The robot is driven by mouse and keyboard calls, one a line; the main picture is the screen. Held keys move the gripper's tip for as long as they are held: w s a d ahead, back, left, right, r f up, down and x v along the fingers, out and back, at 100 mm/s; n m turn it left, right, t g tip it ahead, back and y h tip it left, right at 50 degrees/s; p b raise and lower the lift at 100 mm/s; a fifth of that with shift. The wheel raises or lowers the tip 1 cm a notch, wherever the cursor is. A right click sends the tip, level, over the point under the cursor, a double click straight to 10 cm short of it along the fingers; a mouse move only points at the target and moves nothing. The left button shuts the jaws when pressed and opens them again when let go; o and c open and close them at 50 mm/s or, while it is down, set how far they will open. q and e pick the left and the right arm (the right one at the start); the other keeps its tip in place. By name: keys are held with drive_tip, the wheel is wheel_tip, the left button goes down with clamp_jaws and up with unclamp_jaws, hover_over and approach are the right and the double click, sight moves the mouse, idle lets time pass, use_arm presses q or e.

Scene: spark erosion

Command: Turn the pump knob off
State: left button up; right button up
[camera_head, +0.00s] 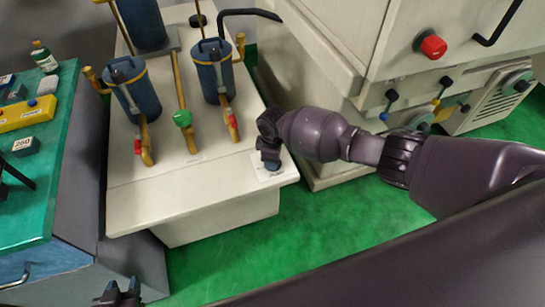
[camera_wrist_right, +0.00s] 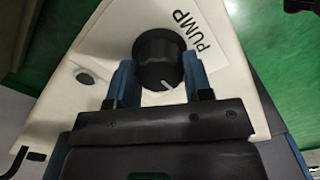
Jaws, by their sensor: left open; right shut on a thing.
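The black pump knob (camera_wrist_right: 158,60) with a white pointer mark sits on a white plate beside the printed word PUMP (camera_wrist_right: 189,30) in the right wrist view. My right gripper (camera_wrist_right: 157,78) has its two blue fingers on either side of the knob and is shut on it. In the head view my right gripper (camera_head: 268,160) is at the near right corner of the white pump cabinet (camera_head: 150,205), and the knob is mostly hidden beneath it. My left gripper (camera_head: 120,293) is at the bottom left edge, apart from the cabinet, open.
A green-topped bench (camera_head: 60,135) with small items is at left. A white machine with a red knob (camera_head: 431,45) stands at right. Green floor (camera_head: 330,225) is open between.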

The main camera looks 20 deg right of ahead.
drive_tip(key=shift+n, duration=0.4)
drive_tip(key=o, duration=0.9)
drive_tip(key=shift+r, duration=0.1)
drive_tip(key=shift+r, duration=0.35)
wheel_tip(320, 180, up, 8)
drive_tip(key=shift+r+p, duration=0.15)
drive_tip(key=shift+p, duration=0.85)
drive_tip(key=shift+r, duration=0.8)
